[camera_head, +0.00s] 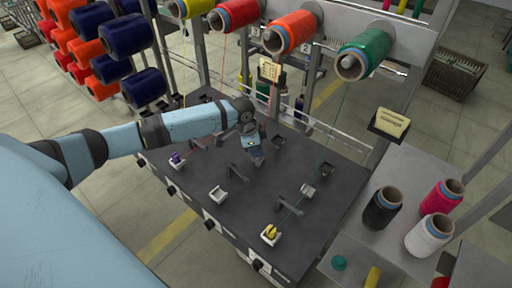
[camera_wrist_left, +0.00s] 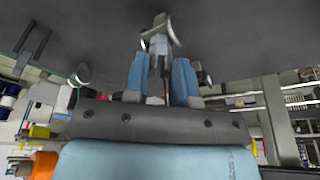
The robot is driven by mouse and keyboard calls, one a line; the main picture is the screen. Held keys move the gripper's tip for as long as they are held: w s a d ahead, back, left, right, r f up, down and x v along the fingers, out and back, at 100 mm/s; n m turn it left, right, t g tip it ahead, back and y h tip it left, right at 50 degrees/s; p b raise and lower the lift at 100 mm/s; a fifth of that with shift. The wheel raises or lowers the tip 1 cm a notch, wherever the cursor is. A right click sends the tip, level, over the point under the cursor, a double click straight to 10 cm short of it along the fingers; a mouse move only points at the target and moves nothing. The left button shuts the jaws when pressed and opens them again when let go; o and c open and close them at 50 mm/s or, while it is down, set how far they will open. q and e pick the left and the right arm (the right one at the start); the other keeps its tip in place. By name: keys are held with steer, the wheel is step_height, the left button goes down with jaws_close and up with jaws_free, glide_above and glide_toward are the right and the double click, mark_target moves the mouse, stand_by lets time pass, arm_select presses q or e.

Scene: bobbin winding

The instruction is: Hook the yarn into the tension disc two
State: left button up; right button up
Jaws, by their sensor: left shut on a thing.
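My left gripper (camera_head: 256,158) is over the dark machine table, pointing down, with its fingers close together. In the left wrist view its two blue fingers (camera_wrist_left: 160,70) are shut on a thin reddish yarn (camera_wrist_left: 152,99), of which only a little shows. An orange-red yarn (camera_head: 271,98) runs down from the large orange cone (camera_head: 292,31) behind the gripper. A shiny metal tension disc (camera_wrist_left: 157,30) shows right at the fingertips in the left wrist view; whether the yarn touches it I cannot tell. The gripper hides this spot in the head view.
On the dark table (camera_head: 190,222) stand guide arms (camera_head: 290,206), a small holder (camera_head: 219,194) and a yellow bobbin (camera_head: 270,231). A green yarn (camera_head: 338,105) runs down at the right. Loose cones, including a white one (camera_head: 429,232), stand on the grey shelf at right.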

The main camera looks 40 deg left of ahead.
arm_select(q)
steer(key=shift+s+r, duration=0.1)
steer(key=shift+s+a+r+p, duration=0.1)
steer(key=shift+s+a+p, duration=0.05)
steer(key=shift+s+p, duration=2)
steer(key=shift+s, duration=0.25)
steer(key=shift+r, duration=0.1)
steer(key=p+v, duration=0.1)
steer(key=v, duration=0.2)
steer(key=p+v, duration=0.1)
steer(key=shift+s+d+r+p, duration=0.15)
steer(key=shift+d+r+p, duration=0.15)
steer(key=shift+p, duration=0.05)
